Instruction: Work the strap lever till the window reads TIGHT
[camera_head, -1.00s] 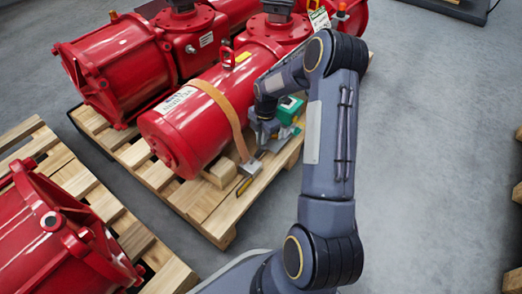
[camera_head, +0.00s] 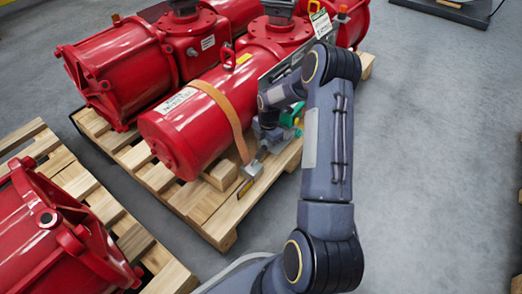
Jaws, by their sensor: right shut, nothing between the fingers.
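An orange strap (camera_head: 228,112) runs over a red valve actuator (camera_head: 172,138) that lies on a wooden pallet. The strap comes down to a small grey metal fitting (camera_head: 251,169) at the pallet's near edge. My right gripper (camera_head: 264,145) is just above and right of this fitting, small and partly hidden by its own wrist. It is shut, and I see nothing held in it. A green part (camera_head: 291,115) shows beside the wrist, partly covered by my arm. I cannot make out the strap lever clearly or read any window. My left gripper is out of view.
The wooden pallet (camera_head: 205,208) carries two red actuators. Another red actuator (camera_head: 55,235) lies on a second pallet (camera_head: 160,262) at the lower left. The grey floor (camera_head: 425,140) to the right is mostly clear.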

